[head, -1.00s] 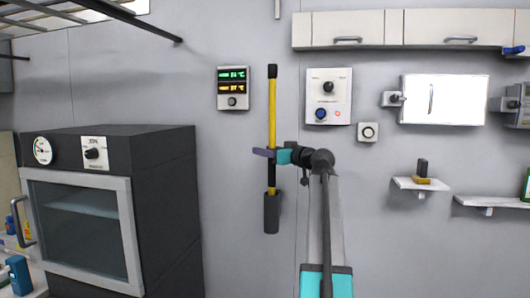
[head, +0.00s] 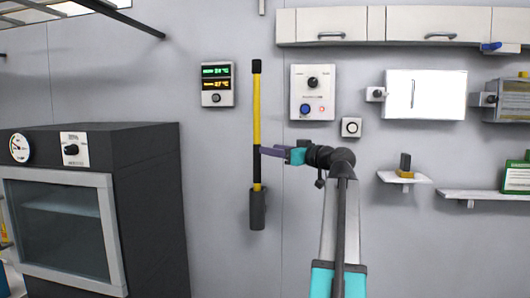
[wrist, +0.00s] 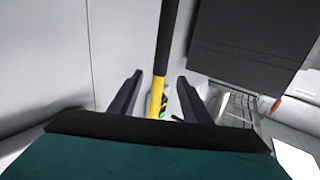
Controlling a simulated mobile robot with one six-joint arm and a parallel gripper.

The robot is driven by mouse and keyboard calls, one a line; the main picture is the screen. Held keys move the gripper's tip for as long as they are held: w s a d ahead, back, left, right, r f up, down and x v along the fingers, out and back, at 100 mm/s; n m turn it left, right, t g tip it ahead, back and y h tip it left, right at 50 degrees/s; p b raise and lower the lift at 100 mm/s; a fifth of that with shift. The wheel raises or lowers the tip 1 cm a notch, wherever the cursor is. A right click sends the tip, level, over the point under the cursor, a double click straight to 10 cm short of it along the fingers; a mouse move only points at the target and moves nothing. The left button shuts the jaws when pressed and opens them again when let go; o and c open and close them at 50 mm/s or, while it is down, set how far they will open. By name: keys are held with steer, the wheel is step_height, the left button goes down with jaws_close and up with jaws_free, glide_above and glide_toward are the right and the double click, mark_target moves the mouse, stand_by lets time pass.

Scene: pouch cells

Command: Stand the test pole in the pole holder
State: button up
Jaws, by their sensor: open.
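The test pole (head: 257,110), yellow with a black top and a black middle band, stands upright against the grey wall in the head view. Its lower end is inside the dark grey pole holder (head: 258,209), which hides its tip. My gripper (head: 264,151) is open just right of the pole at the black band, with its fingertips close to it. In the wrist view the pole (wrist: 157,95) shows between the two spread fingers (wrist: 158,88), with a gap on each side. Whether the fingertips still overlap the pole is hard to tell.
A dark oven (head: 60,225) stands at the left. A temperature display (head: 217,85) and a control panel (head: 313,92) hang on the wall either side of the pole. A small shelf (head: 404,177) is at the right. The wall below my gripper is clear.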

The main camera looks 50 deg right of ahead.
steer(key=shift+s, duration=1.25)
stand_by(0.5)
